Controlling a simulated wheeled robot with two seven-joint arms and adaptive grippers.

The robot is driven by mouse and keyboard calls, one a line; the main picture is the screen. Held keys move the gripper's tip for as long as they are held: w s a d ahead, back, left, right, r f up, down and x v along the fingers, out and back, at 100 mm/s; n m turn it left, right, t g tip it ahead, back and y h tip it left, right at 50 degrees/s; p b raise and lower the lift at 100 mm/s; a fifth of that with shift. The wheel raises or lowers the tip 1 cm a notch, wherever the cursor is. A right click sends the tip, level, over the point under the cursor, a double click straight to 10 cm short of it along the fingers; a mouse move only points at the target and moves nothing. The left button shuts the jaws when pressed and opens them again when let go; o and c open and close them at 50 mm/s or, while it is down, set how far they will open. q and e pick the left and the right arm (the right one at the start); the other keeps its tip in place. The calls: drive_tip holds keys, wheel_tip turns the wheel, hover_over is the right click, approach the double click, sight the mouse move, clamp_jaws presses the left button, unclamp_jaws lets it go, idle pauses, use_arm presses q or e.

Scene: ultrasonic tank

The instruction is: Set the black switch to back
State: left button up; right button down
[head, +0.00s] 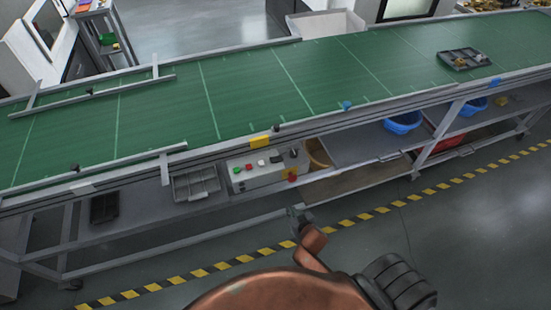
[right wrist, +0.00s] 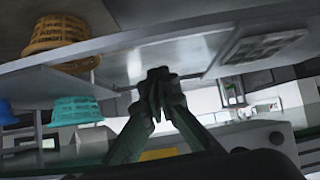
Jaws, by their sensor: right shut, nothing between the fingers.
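A light grey control box (head: 262,177) sits on the shelf below the green conveyor in the head view. Its top carries a red, a green and a white button. The black switch (head: 276,159) appears as a small dark knob right of the white button; its setting is too small to tell. Another dark knob (head: 294,153) stands near the box's right end. My right gripper (head: 299,213) is in front of and below the box's right end, apart from it. In the right wrist view its fingers (right wrist: 158,82) are together and empty. My left gripper is not visible.
A red knob (head: 292,175) is on the box's right front. A grey tray (head: 196,184) stands left of the box, and a tan bin (head: 318,153) is right of it. The conveyor frame (head: 230,149) overhangs the shelf. Floor in front is clear.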

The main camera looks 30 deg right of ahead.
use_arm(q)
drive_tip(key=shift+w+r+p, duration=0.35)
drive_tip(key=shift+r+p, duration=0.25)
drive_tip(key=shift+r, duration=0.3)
use_arm(e)
drive_tip(key=w+r+m+t, duration=0.1)
drive_tip(key=r+t, duration=0.1)
drive_tip(key=r, duration=1.1)
drive_tip(key=w+r+m+t+h, duration=0.1)
drive_tip(key=w+r+t, duration=0.1)
drive_tip(key=r, duration=1.1)
drive_tip(key=shift+w+a+r+t, duration=0.3)
drive_tip(key=shift+a+r, duration=0.05)
drive_tip(key=shift+a, duration=0.1)
drive_tip(key=shift+w, duration=0.15)
hover_over(274, 166)
drive_tip(key=shift+w+d+f, duration=0.1)
drive_tip(key=shift+d+f, duration=0.15)
drive_tip(key=shift+f, duration=0.4)
drive_tip(key=shift+d+f, duration=0.2)
drive_tip(key=shift+f, duration=0.4)
drive_tip(key=f+b, duration=0.1)
drive_tip(key=f, duration=0.2)
drive_tip(key=shift+a, duration=0.2)
drive_tip(key=shift+a+f, duration=0.1)
drive_tip(key=shift+f, duration=0.4)
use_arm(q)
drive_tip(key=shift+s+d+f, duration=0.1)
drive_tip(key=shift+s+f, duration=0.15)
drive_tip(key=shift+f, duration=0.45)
